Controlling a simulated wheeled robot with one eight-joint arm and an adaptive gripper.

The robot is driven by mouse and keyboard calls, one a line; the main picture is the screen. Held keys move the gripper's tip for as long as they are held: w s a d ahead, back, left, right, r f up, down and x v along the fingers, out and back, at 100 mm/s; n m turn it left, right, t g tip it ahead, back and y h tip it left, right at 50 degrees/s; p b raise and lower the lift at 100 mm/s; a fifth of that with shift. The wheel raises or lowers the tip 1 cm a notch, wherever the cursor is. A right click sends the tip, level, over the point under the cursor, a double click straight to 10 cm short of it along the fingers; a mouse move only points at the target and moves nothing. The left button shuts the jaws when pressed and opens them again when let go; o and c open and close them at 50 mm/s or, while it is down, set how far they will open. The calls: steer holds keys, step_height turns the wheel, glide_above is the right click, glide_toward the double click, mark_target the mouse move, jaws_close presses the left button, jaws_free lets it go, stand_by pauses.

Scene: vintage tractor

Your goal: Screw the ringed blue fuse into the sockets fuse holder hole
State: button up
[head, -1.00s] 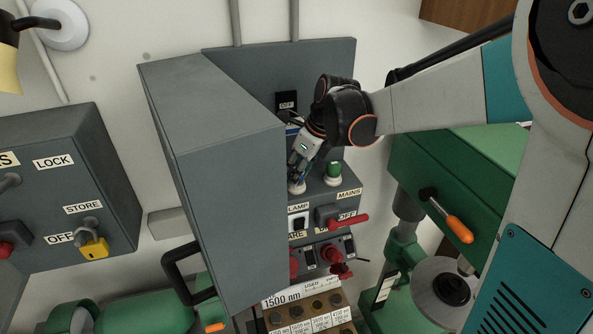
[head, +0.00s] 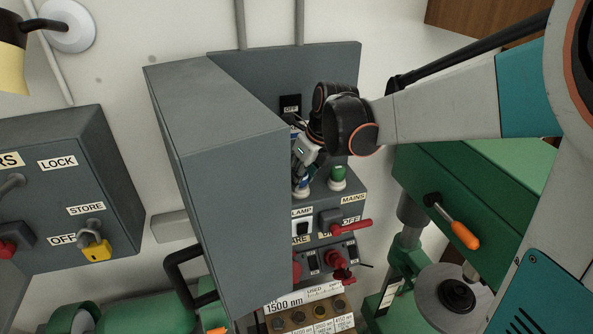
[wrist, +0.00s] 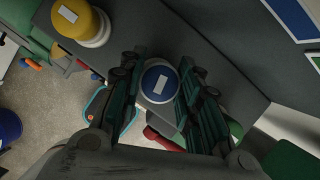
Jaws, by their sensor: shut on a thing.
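The blue fuse (wrist: 158,86) has a round blue cap with a white label and a pale rim; it sits between my fingers in the wrist view. My gripper (wrist: 160,92) is shut on it, one finger on each side. In the head view my gripper (head: 302,172) points down at the panel's sloping ledge, and a bit of blue (head: 303,184) shows at its tips just over a white round base (head: 301,193). The fuse's lower end and the hole are hidden, so I cannot tell how deep it sits.
A green-capped fuse (head: 338,177) stands just right of my gripper. A yellow-capped fuse (wrist: 80,22) shows in the wrist view. The grey cabinet door (head: 232,190) stands open close on the left. A red-handled mains switch (head: 350,226) is below.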

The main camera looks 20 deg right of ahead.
steer(key=shift+m, duration=0.6)
steer(key=shift+h, duration=0.3)
steer(key=shift+m+t+h, duration=0.3)
steer(key=shift+m, duration=0.6)
steer(key=o, duration=0.8)
steer(key=shift+n+y+b, duration=0.4)
steer(key=shift+n+b, duration=0.05)
steer(key=shift+n, duration=0.45)
